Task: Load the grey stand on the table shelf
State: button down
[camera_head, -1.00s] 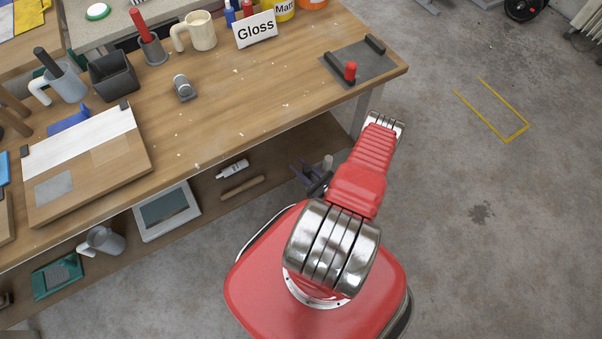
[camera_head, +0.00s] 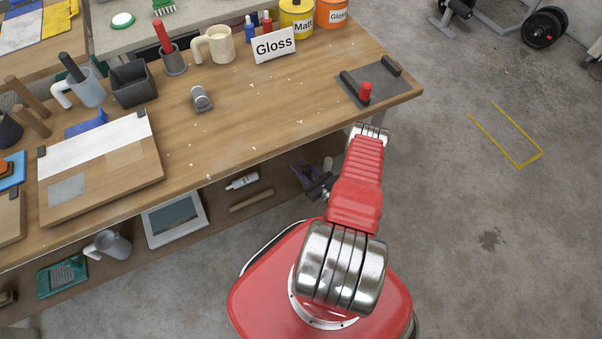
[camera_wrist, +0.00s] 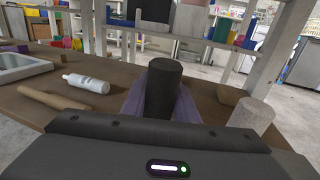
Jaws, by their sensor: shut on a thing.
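My gripper (camera_head: 314,184) is low by the shelf under the table, partly hidden behind my arm in the head view. In the wrist view, its two purple-grey fingers (camera_wrist: 159,108) are shut around a dark upright cylinder (camera_wrist: 163,80). A pale grey cylinder (camera_wrist: 251,114) stands just right of the fingers, apart from the held one; I cannot tell whether it is the grey stand. A dark grey plate (camera_head: 383,82) with black bars and a red peg (camera_head: 366,91) lies on the tabletop's right corner.
The lower shelf (camera_head: 215,205) holds a white bottle (camera_head: 242,181), a wooden rod (camera_head: 251,200) and a framed screen (camera_head: 174,219). A pale table leg (camera_wrist: 277,45) rises beyond the gripper. Open floor (camera_head: 470,230) lies to the right.

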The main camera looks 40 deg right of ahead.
jog(key=shift+w+d+f, duration=0.2)
jog(key=shift+w+f, duration=0.45)
jog(key=shift+w, duration=0.05)
jog(key=shift+w+d+f, duration=0.2)
jog(key=shift+w+f, duration=0.45)
jog(key=shift+w, duration=0.1)
jog(key=shift+w+d+f, duration=0.2)
jog(key=shift+w+f, duration=0.45)
jog(key=shift+w, duration=0.05)
jog(key=c, duration=1.3)
grip_release()
jog(key=shift+s, duration=0.1)
jog(key=s, duration=1.3)
jog(key=shift+s+a, duration=0.15)
jog(key=shift+s, duration=0.2)
